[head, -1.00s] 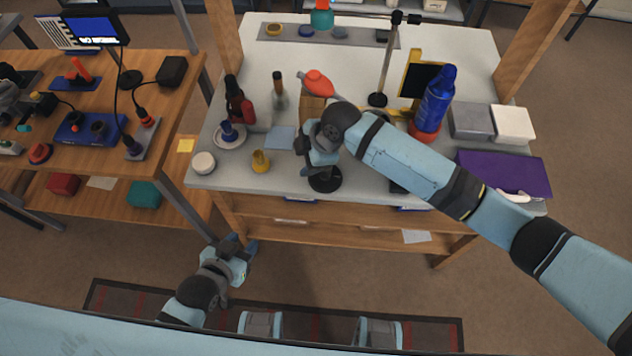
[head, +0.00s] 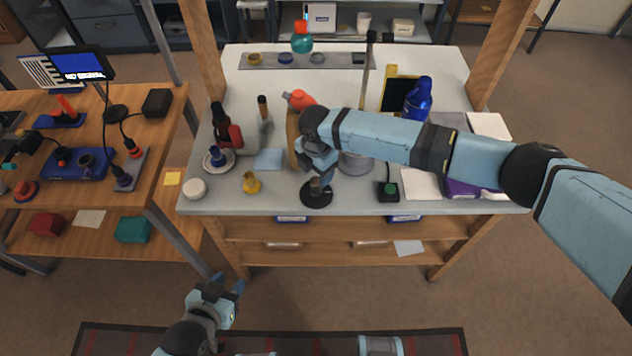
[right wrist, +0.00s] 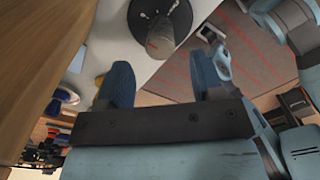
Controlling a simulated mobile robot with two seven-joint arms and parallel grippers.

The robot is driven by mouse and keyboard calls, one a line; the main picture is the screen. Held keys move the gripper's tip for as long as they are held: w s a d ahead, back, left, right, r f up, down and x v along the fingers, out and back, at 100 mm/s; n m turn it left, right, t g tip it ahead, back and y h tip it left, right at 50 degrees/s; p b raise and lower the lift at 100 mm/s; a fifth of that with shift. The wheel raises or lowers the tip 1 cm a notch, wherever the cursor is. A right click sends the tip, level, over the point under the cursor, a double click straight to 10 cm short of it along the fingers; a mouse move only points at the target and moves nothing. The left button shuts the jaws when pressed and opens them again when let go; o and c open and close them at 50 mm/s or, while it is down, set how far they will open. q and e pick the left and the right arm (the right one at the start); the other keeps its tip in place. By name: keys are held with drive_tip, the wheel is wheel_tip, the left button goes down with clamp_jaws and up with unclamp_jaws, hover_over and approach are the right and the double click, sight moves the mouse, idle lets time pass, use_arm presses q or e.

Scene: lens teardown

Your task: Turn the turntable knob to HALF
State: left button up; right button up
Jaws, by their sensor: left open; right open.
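A black round disc (head: 322,201) with a short upright knob (head: 316,186) lies near the front edge of the white-topped workbench. The right wrist view shows the grey knob (right wrist: 160,36) with a reddish mark, standing on the dark disc (right wrist: 141,14). Any setting label is too small to read. My right gripper (head: 318,168) is just above and behind the knob in the head view. In the wrist view its blue fingers (right wrist: 165,80) are apart and empty, with the knob beyond them. My left gripper (head: 224,289) is open and empty, low in front of the bench.
A black box with a green button (head: 388,192) stands right of the disc. A yellow item (head: 251,183), a white round item (head: 194,188) and a saucer (head: 219,159) are to its left. A blue bottle (head: 418,98) stands behind my right arm.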

sight(316, 180)
wheel_tip(316, 180, down, 6)
drive_tip(key=shift+r, duration=0.1)
drive_tip(key=c, duration=0.9)
